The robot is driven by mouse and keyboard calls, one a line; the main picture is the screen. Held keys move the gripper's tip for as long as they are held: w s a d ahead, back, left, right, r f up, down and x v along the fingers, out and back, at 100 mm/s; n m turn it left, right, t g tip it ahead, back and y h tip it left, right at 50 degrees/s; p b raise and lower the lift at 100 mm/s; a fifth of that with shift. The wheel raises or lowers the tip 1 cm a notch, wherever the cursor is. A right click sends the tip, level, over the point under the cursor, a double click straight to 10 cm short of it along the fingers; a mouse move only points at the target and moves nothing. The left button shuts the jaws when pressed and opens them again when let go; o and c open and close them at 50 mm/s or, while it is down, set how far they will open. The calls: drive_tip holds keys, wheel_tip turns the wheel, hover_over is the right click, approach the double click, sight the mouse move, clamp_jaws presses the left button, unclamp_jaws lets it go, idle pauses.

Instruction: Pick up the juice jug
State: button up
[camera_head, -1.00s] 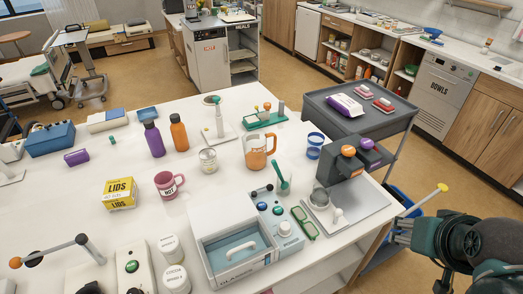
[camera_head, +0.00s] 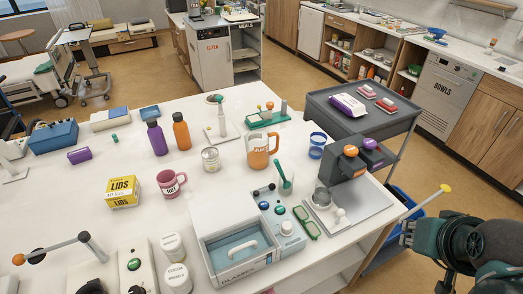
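The juice jug (camera_head: 258,157) is an orange, see-through jug with a handle on its right side and a pale label. It stands upright on the white table near the back right, with clear tabletop just in front of it. My gripper (camera_head: 408,234) appears at the lower right, at the end of my dark green and black arm, beyond the table's right edge. It is well apart from the jug. Its fingers are too small and dark to tell open from shut.
A metal can (camera_head: 211,160) stands left of the jug and a blue cup (camera_head: 317,146) right of it. Behind is a green rack (camera_head: 267,120). A coffee machine (camera_head: 352,165) stands between jug and arm.

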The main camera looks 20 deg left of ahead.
drive_tip(key=shift+r, duration=0.1)
drive_tip(key=shift+r, duration=2.35)
drive_tip(key=w+a+r+m+t+y, duration=0.1)
drive_tip(key=w+a+r+m+y, duration=0.15)
drive_tip(key=w+a+m, duration=0.7)
drive_tip(key=w+a+m+t+y+p, duration=0.2)
drive_tip(key=w+a+m+y, duration=0.2)
drive_tip(key=w+a+m, duration=1.1)
drive_tip(key=w+a+f+m+y, duration=0.1)
drive_tip(key=w+a+f+m, duration=0.1)
drive_tip(key=a, duration=0.5)
drive_tip(key=w+a+f+m+y, duration=0.1)
drive_tip(key=w+a+m, duration=0.15)
drive_tip(key=a, duration=0.45)
wheel_tip(320, 180, down, 12)
drive_tip(key=n, duration=0.1)
drive_tip(key=shift+f, duration=0.2)
drive_tip(key=shift+w, duration=0.15)
drive_tip(key=shift+b+x, duration=0.35)
drive_tip(key=shift+x, duration=1)
